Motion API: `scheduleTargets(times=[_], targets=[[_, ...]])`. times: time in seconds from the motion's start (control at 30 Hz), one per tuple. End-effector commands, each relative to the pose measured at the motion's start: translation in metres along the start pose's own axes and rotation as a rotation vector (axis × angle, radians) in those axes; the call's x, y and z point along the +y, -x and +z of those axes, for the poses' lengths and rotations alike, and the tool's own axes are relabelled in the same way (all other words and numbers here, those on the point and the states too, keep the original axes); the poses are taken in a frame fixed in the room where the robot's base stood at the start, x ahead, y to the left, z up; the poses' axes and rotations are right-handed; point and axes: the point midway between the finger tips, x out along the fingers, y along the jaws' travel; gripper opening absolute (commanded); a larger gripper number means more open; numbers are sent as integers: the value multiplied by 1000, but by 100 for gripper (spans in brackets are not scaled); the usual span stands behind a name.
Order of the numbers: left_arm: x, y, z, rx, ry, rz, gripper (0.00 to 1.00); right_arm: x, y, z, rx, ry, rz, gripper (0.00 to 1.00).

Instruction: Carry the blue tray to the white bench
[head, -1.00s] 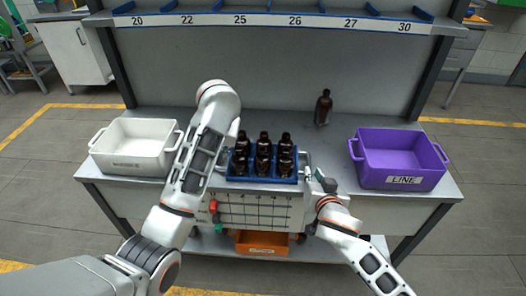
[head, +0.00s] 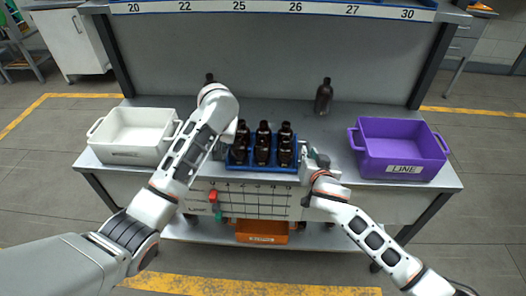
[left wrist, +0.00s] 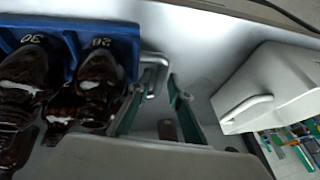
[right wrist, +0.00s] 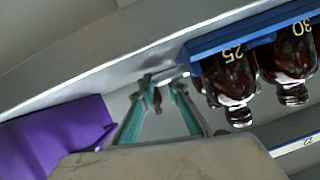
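The blue tray (head: 262,168) sits on the grey table between two crates, holding several dark amber bottles (head: 263,148). It has a metal handle at each end. My right gripper (head: 310,165) is at the tray's right end; in the right wrist view its fingers (right wrist: 161,82) are apart, with the handle close to the tips. My left gripper is hidden behind my forearm in the head view. In the left wrist view its fingers (left wrist: 154,85) are apart at the tray's other handle (left wrist: 154,68). I cannot tell whether either gripper touches its handle. A white bench-like cabinet (head: 70,45) stands far left.
A white crate (head: 130,137) stands left of the tray and a purple crate (head: 400,152) right. Single bottles stand behind, one right (head: 324,97) and one left (head: 209,79). An orange bin (head: 262,232) is below. A numbered shelf (head: 270,7) spans the back.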

Motion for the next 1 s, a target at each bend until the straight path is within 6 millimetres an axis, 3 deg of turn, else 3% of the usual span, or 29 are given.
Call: scheduleTargets(times=[0.2,0.5,0.57,0.6,1.0], targets=[[-1,-14,0,1,1,-1,19,0,-14,-1,1,0,0,15],[-1,-15,0,1,1,0,19,0,-15,0,0,-1,0,15],[0,-15,0,1,1,0,4,0,-15,0,0,-1,0,0],[0,-15,0,1,1,0,0,0,-15,0,0,-1,0,0],[-1,-12,-2,4,1,-1,0,-1,-14,-4,4,-2,-1,0]])
